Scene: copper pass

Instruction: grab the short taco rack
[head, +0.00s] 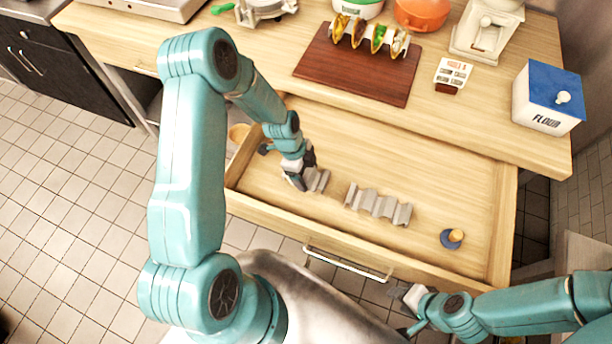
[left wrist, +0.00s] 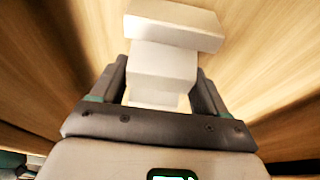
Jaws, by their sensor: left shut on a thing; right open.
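The short taco rack (head: 318,181) is a small grey wavy metal piece inside the open drawer (head: 300,214), toward its left side. My left gripper (head: 300,176) is shut on it. In the left wrist view the rack (left wrist: 165,60) shows pale and stepped between the fingers of my left gripper (left wrist: 160,95). I cannot tell whether the rack touches the drawer floor. A longer grey wavy rack (head: 377,205) lies to its right in the drawer, apart from it. My right gripper (head: 408,311) is open and empty, in front of the drawer at the lower right.
A small dark item with a wooden knob (head: 453,238) sits in the drawer's right part. The drawer's back right floor is clear.

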